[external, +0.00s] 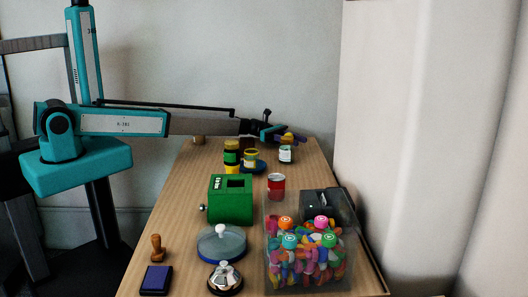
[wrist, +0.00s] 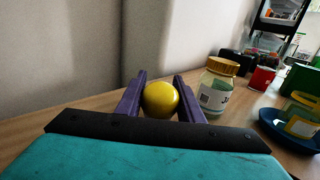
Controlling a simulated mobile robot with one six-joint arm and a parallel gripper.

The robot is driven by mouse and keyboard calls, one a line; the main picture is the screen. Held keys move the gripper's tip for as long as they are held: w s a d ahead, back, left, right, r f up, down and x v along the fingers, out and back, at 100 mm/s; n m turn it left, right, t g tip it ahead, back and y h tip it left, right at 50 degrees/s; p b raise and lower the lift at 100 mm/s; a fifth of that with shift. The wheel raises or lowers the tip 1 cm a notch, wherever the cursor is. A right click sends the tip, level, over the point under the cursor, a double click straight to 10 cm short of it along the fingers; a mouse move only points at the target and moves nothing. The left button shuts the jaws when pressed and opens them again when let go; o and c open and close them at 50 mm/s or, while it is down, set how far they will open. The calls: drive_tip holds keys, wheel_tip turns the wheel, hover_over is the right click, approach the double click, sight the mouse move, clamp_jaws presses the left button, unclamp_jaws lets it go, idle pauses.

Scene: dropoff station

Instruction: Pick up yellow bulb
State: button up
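The yellow bulb (wrist: 160,98) sits between the two purple fingers of my gripper (wrist: 160,92) in the wrist view, with a finger against each side. Its round glossy end shows; its other end is hidden behind the gripper's dark plate. In the external view my gripper (external: 291,138) is at the far end of the table, with a bit of the yellow bulb (external: 287,136) showing at the fingers. The gripper is shut on the bulb and lies roughly level. I cannot tell whether the bulb is clear of the table.
A gold-lidded glass jar (wrist: 217,88) stands close right of my fingers. A blue saucer (wrist: 285,132) with a yellow-rimmed cup is further right. A red can (external: 276,186), green box (external: 230,200) and clear candy bin (external: 310,278) stand nearer the external camera. A wall borders the table.

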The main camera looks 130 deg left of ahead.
idle(0.3)
drive_tip(key=shift+r, duration=0.8)
wheel_tip(320, 180, up, 2)
drive_tip(key=shift+r+b, duration=0.1)
drive_tip(key=shift+b, duration=0.2)
drive_tip(key=s+d, duration=0.4)
drive_tip(key=d, duration=0.3)
drive_tip(key=s+d+r+b, duration=0.1)
drive_tip(key=s+d, duration=0.2)
drive_tip(key=d, duration=0.4)
drive_tip(key=shift+s, duration=0.4)
